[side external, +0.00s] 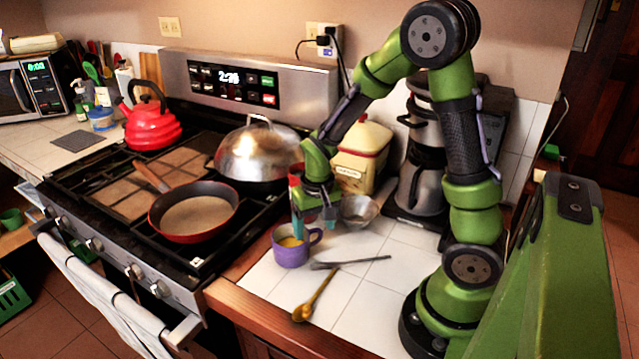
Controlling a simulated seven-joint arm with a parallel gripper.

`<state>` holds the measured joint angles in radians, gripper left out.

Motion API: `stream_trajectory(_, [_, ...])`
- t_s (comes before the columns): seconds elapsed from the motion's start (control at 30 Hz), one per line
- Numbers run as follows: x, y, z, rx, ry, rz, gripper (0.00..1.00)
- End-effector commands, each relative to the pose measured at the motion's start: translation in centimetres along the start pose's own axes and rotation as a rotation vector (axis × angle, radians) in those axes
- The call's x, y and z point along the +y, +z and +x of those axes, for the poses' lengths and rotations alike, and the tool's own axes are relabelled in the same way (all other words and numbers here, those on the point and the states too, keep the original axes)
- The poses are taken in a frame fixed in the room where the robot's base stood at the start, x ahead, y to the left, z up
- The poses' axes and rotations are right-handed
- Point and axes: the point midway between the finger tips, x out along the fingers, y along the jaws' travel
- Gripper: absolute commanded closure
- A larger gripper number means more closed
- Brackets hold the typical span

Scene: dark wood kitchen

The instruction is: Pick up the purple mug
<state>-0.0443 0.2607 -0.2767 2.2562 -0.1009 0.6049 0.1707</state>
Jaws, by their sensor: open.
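The purple mug (291,253) stands upright on the white tiled counter, near its left edge by the stove. Its inside looks yellow, and its handle points right. My gripper (314,228) is open and points down just above and behind the mug's right side, by the handle. Its teal fingers overlap the mug's rim in this view. I cannot tell whether they touch it.
A metal bowl (358,210) sits close behind my gripper. A red pan (193,211) and a domed lid (258,152) are on the stove. A cream canister (362,155) stands behind.

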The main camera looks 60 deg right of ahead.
Motion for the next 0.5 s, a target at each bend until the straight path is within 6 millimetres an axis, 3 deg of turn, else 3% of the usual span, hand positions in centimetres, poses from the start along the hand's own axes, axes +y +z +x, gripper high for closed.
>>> stream_trajectory(0.2, [0.3,0.3,3.2,-0.004,0.003,0.000,0.28])
stream_trajectory(0.5, [0.3,0.2,3.8,0.000,0.000,-0.001,0.28])
